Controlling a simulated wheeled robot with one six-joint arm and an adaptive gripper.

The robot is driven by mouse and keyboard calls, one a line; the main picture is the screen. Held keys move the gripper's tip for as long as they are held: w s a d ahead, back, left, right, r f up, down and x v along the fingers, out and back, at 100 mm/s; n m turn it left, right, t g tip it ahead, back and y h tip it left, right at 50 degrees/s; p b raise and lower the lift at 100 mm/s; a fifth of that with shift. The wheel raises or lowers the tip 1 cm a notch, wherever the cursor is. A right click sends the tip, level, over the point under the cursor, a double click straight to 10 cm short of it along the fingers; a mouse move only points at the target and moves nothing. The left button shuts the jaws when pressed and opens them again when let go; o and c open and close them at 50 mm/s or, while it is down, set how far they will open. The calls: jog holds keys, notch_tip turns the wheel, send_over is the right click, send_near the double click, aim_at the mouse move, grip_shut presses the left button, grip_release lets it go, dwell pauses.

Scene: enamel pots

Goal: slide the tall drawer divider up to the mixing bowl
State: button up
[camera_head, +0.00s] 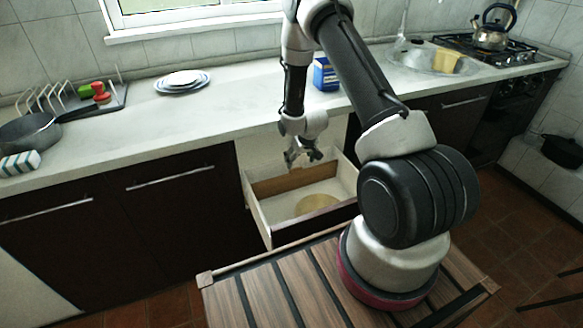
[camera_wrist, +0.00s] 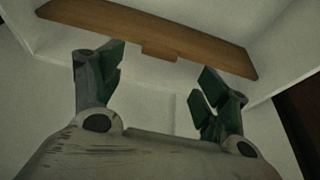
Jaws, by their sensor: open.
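The tall drawer divider (camera_head: 287,183) is a brown wooden board standing across the open drawer (camera_head: 256,208), toward its back. In the wrist view the divider (camera_wrist: 150,30) spans the top, with a small tab on its lower edge. The mixing bowl (camera_head: 317,204) is a round tan shape in the drawer, nearer the front than the divider, with a gap between them; the front panel hides part of it. The bowl does not show in the wrist view. My gripper (camera_head: 303,158) is open and empty above the drawer; its two spread fingers (camera_wrist: 157,82) do not appear to touch the divider.
The worktop (camera_head: 225,105) above holds stacked plates (camera_head: 182,81), a blue box (camera_head: 325,75), a dish rack (camera_head: 70,100) and a pan (camera_head: 30,130). The drawer floor between divider and bowl looks clear.

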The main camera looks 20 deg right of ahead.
aim_at(296, 169)
jog(key=x, duration=0.7)
jog(key=shift+w+f, duration=0.25)
jog(key=shift+f, duration=0.05)
jog(key=c, duration=1.5)
jog(key=shift+o, duration=0.2)
jog(key=s, duration=1.1)
jog(key=o, duration=1.5)
jog(key=shift+c, duration=0.2)
jog(key=shift+r, duration=0.15)
